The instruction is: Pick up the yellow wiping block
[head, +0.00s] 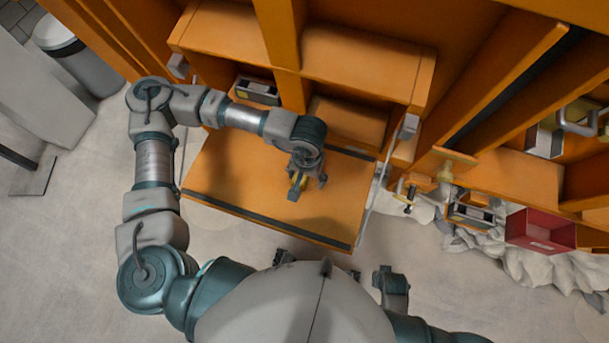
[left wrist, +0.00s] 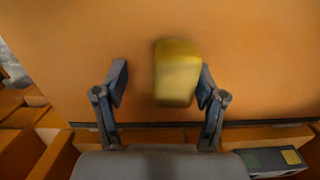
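The yellow wiping block (left wrist: 176,73) lies on the orange folded-down panel (head: 235,180). In the head view only a small part of the block (head: 297,184) shows between the fingers of my left gripper (head: 306,186). In the left wrist view my left gripper (left wrist: 161,88) is open, with its fingers spread on both sides. The block sits nearer the right finger and looks close to it; I cannot tell if they touch. A clear gap separates it from the left finger. My right gripper (head: 392,283) is low in the head view, and its fingers are unclear.
Dark strips (head: 260,221) run along the panel's edges. An orange shelf frame (head: 340,62) rises behind it. A small box with a yellow patch (head: 257,91) sits on the shelf. A red bin (head: 540,231) stands at the right by pale rocks (head: 545,268).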

